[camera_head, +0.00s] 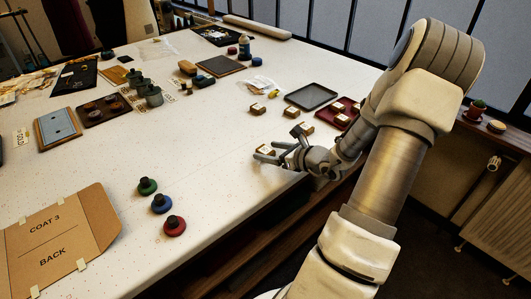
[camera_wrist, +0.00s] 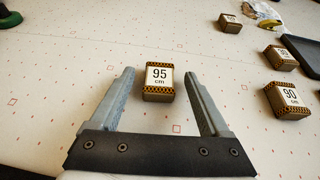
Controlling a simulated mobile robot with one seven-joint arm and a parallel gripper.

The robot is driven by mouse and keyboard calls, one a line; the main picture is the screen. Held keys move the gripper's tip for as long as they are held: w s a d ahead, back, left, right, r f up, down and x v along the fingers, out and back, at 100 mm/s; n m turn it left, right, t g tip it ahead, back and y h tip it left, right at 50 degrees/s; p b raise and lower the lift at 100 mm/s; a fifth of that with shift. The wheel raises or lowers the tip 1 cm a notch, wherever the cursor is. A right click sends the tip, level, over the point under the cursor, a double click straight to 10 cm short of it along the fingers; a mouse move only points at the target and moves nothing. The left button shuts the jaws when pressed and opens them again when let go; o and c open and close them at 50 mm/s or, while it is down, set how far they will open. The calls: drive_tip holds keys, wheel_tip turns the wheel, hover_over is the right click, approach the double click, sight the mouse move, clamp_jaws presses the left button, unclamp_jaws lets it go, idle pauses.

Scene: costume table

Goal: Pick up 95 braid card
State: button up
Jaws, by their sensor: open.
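The 95 braid card (camera_wrist: 159,82) is a small block with a white "95 cm" label and brown patterned ends. It lies flat on the white table. In the wrist view it sits between the tips of my gripper (camera_wrist: 161,84), with a gap to each finger. The fingers are open and hold nothing. In the head view the card (camera_head: 265,149) lies at my gripper (camera_head: 264,154), near the table's front edge.
Another card labelled 90 (camera_wrist: 287,98) and further cards lie to the right. A dark tray (camera_head: 311,96) and a red tray (camera_head: 335,113) stand behind. A cardboard pattern (camera_head: 62,236) and coloured weights (camera_head: 161,203) lie left. Table between is clear.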

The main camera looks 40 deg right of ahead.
drive_tip(key=shift+w, duration=0.2)
clamp_jaws()
idle(0.3)
drive_tip(key=shift+r, duration=0.1)
